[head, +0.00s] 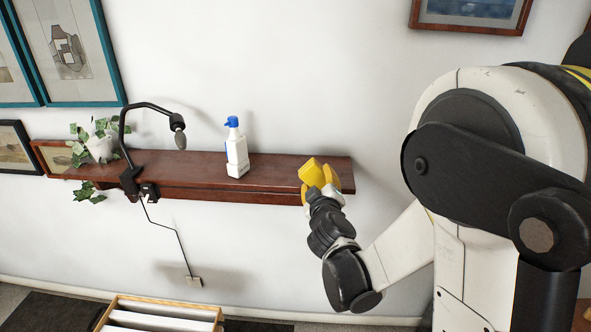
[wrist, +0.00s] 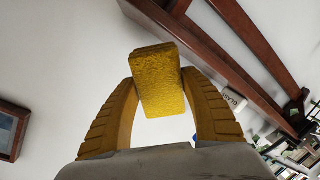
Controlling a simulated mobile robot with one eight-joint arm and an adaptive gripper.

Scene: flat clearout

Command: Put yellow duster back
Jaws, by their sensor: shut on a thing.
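The yellow duster (head: 311,171) is a small block held at the right end of a dark wooden wall shelf (head: 205,170). My gripper (head: 321,188) is shut on it; its yellow fingers show at both sides of the duster. In the wrist view the duster (wrist: 158,80) sits between the two ribbed fingertips of my gripper (wrist: 160,100), its far end near the shelf edge (wrist: 225,60). I cannot tell whether the duster touches the shelf.
A white spray bottle (head: 236,152) with a blue head stands mid-shelf. A black clamp lamp (head: 130,180) and a potted plant (head: 99,146) are at the left end. The shelf between bottle and duster is bare. A slatted wooden crate (head: 160,314) is on the floor below.

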